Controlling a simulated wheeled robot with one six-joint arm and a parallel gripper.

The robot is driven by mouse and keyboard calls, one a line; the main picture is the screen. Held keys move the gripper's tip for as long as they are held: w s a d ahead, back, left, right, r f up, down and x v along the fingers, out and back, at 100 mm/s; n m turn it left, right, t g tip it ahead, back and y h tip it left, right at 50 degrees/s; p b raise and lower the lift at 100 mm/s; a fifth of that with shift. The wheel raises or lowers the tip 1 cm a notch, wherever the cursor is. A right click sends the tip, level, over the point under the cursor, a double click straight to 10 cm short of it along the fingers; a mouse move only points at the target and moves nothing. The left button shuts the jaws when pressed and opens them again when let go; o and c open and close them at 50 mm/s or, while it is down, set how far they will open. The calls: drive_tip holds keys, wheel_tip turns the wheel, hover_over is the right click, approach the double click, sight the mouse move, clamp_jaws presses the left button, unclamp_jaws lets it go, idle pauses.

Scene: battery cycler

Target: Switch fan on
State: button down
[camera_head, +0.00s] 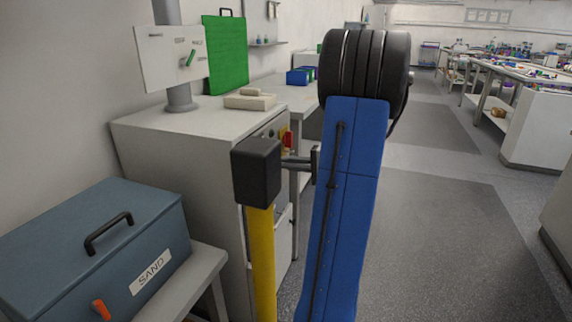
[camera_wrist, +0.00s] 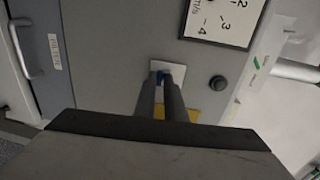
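In the wrist view, a small blue switch (camera_wrist: 161,76) sits on a white plate (camera_wrist: 181,70) on a grey panel. The two dark fingers of my gripper (camera_wrist: 163,82) reach toward it. They stand close together with a narrow gap, and their tips overlap the blue part in the picture. I cannot tell whether they touch or hold it. No label for this switch is readable. In the head view, a grey cabinet (camera_head: 180,150) has a red and yellow switch (camera_head: 286,139) on its front. My gripper's fingertips cannot be made out there.
In the wrist view, a gauge (camera_wrist: 226,18) and a black knob (camera_wrist: 217,83) are near the switch. A handle (camera_wrist: 22,48) and a "FILTER" label (camera_wrist: 54,52) are at the left. In the head view, a blue "SAND" box (camera_head: 100,245) stands front left.

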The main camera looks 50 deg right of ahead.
drive_tip(key=shift+r, duration=0.1)
drive_tip(key=shift+w+a+r+g+h, duration=0.2)
drive_tip(key=shift+r+g+h, duration=0.45)
drive_tip(key=shift+g, duration=1.05)
drive_tip(key=shift+w+r+g+h, duration=0.25)
drive_tip(key=shift+r+g+h, duration=0.45)
drive_tip(key=shift+g, duration=1)
drive_tip(key=shift+w+a+r+g+h, duration=0.2)
drive_tip(key=shift+r+g+h, duration=0.45)
drive_tip(key=shift+g, duration=1.05)
drive_tip(key=shift+d, duration=0.1)
drive_tip(key=c, duration=1.8)
unclamp_jaws()
drive_tip(key=shift+w, duration=0.1)
drive_tip(key=shift+c, duration=0.2)
